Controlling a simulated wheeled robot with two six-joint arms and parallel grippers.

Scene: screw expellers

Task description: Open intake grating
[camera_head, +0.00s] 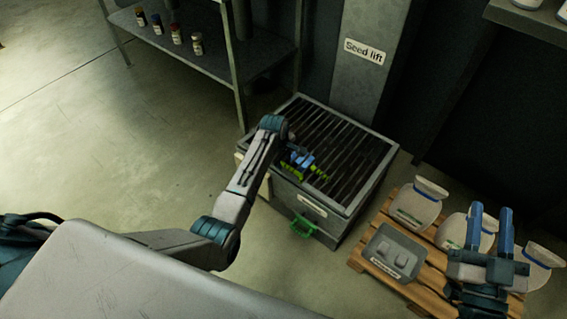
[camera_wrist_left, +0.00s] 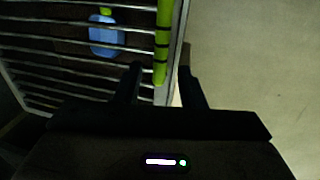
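The intake grating (camera_head: 345,140) lies flat, with dark parallel bars, on top of the grey intake box; its bars also show in the left wrist view (camera_wrist_left: 60,62). A yellow-green handle with dark bands (camera_head: 319,173) is along the grating's front edge. In the left wrist view this handle (camera_wrist_left: 163,40) reaches down between the two dark fingers. My left gripper (camera_head: 300,160) is over the front part of the grating, fingers apart on either side of the handle's line. Contact cannot be told. My right gripper (camera_head: 490,212) is open and empty above the pallet.
A green handle (camera_head: 304,227) sticks out low on the box front. A wooden pallet (camera_head: 362,262) at right carries white sacks (camera_head: 418,203) and a grey tray (camera_head: 396,250). A shelf with several small jars (camera_head: 197,43) stands behind. Floor at left is clear.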

